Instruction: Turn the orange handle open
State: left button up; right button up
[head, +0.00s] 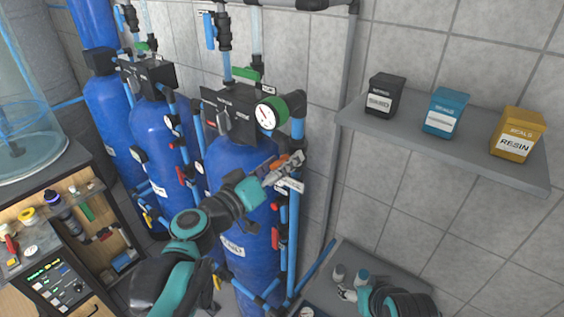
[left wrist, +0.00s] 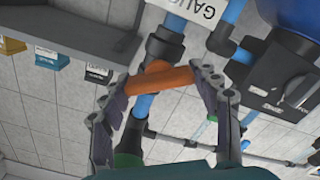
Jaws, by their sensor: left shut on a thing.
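The orange handle (left wrist: 160,78) lies across a dark valve on a blue pipe in the left wrist view, slightly tilted. In the head view it shows as a small orange patch (head: 277,161) beside the front blue tank. My left gripper (head: 284,168) is shut on the handle, with one finger at each end of it in the left wrist view (left wrist: 165,92). The fingers partly hide the handle in the head view. My right gripper (head: 347,293) is low at the bottom right, small and partly hidden; its opening is unclear.
Blue tanks (head: 245,160) with pipes and a green-rimmed gauge (head: 268,115) stand close to my left arm. A grey wall shelf (head: 440,150) on the right holds three labelled boxes. A low grey surface (head: 400,268) holds small bottles. A cabinet (head: 75,180) stands at left.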

pick_arm(q)
jog(key=shift+n, duration=0.3)
jog(key=o, duration=1.2)
jog(key=shift+c, duration=0.2)
jog(key=v, duration=1.2)
